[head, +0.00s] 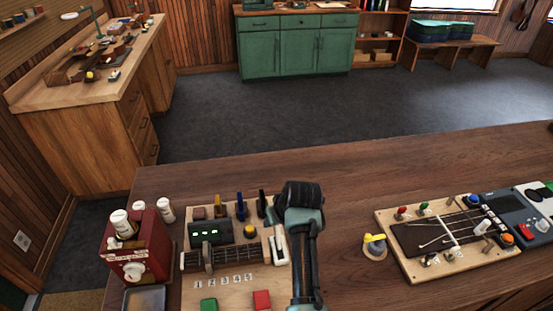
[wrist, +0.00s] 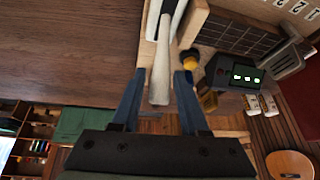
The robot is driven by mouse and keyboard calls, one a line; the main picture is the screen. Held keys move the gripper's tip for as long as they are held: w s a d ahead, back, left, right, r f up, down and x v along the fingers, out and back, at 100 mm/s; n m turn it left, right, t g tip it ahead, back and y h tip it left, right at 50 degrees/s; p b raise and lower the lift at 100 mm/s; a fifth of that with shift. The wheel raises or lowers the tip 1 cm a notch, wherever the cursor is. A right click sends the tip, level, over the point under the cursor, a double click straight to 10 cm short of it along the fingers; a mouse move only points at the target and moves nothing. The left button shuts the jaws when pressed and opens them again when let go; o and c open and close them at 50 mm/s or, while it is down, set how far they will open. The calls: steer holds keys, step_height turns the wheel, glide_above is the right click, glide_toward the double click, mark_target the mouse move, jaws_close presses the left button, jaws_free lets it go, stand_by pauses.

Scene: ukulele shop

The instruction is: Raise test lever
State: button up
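The test lever (wrist: 160,82) has a pale, rounded handle; in the wrist view it runs from the top centre down between my fingers. In the head view, a white lever part (head: 279,246) shows at the right side of a wooden test board (head: 230,291), just left of my arm. My gripper (wrist: 158,76) is open, with one blue-grey finger on each side of the handle. Gaps show between handle and fingers, so it does not appear gripped. My arm hides the gripper's fingers in the head view.
The board carries a green-lit display (head: 211,233), a yellow knob (head: 250,231), and green (head: 208,305) and red (head: 262,300) buttons. Bare counter lies behind.

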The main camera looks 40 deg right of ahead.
steer(key=shift+o, duration=0.6)
steer(key=shift+r, duration=0.1)
steer(key=b+v, duration=0.2)
steer(key=v, duration=1)
steer(key=shift+s+r, duration=0.2)
steer(key=shift+r, duration=0.2)
